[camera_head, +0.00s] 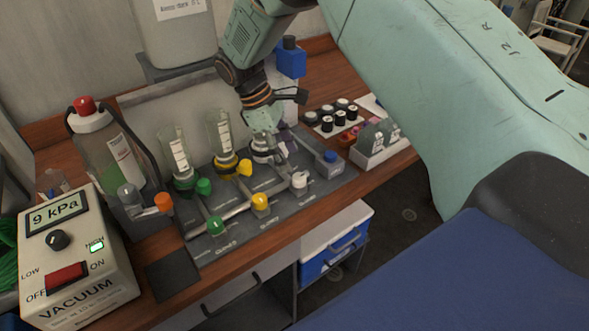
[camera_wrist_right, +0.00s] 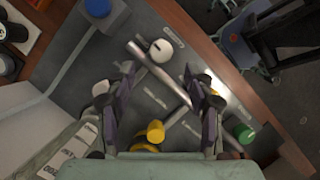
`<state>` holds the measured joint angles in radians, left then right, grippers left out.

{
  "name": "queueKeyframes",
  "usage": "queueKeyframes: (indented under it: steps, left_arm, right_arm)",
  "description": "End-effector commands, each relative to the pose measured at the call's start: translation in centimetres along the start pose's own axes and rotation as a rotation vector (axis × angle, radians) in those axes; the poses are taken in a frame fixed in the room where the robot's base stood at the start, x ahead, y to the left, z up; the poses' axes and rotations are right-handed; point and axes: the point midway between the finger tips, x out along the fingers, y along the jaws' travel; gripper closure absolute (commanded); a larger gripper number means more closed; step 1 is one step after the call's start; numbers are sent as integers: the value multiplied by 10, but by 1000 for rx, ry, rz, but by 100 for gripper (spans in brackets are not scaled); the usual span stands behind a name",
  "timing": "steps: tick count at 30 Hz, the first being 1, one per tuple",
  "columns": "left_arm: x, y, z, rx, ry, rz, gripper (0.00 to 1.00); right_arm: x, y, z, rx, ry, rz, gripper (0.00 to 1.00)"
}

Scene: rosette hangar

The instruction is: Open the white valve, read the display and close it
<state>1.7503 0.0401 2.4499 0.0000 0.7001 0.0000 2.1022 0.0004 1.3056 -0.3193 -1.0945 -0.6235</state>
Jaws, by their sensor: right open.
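A white round valve knob (camera_head: 299,180) sits on the grey manifold plate, at the right of the front row. In the right wrist view the white knob (camera_wrist_right: 161,50) lies beyond and between my open fingertips, apart from them. My right gripper (camera_head: 268,140) hangs over the back of the plate, near the right-hand flask, and partly hides it. In the right wrist view the right gripper (camera_wrist_right: 160,78) is open and empty. The display (camera_head: 56,212) on the vacuum box reads 9 kPa. My left gripper is not in view.
Green (camera_head: 215,225) and yellow (camera_head: 260,201) knobs stand left of the white one along a metal pipe. Glass flasks (camera_head: 178,160) stand behind. A blue-capped piece (camera_head: 330,157) is at the plate's right end. The vacuum box (camera_head: 75,262) has a red switch. A bottle (camera_head: 105,150) stands left.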

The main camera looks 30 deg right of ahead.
Motion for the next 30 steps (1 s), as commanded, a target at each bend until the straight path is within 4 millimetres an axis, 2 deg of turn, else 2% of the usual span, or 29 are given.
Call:
queueKeyframes:
  steps: [6,12,23,30]
  left_arm:
    - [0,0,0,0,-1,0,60]
    - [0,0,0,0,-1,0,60]
    - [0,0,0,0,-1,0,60]
    - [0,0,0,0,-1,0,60]
  right_arm:
    - [38,-2,2,-2,-2,-4,46]
    - [59,-1,1,-1,-1,-2,46]
    - [64,0,0,-1,0,-1,46]
    - [64,1,-1,-1,0,-1,66]
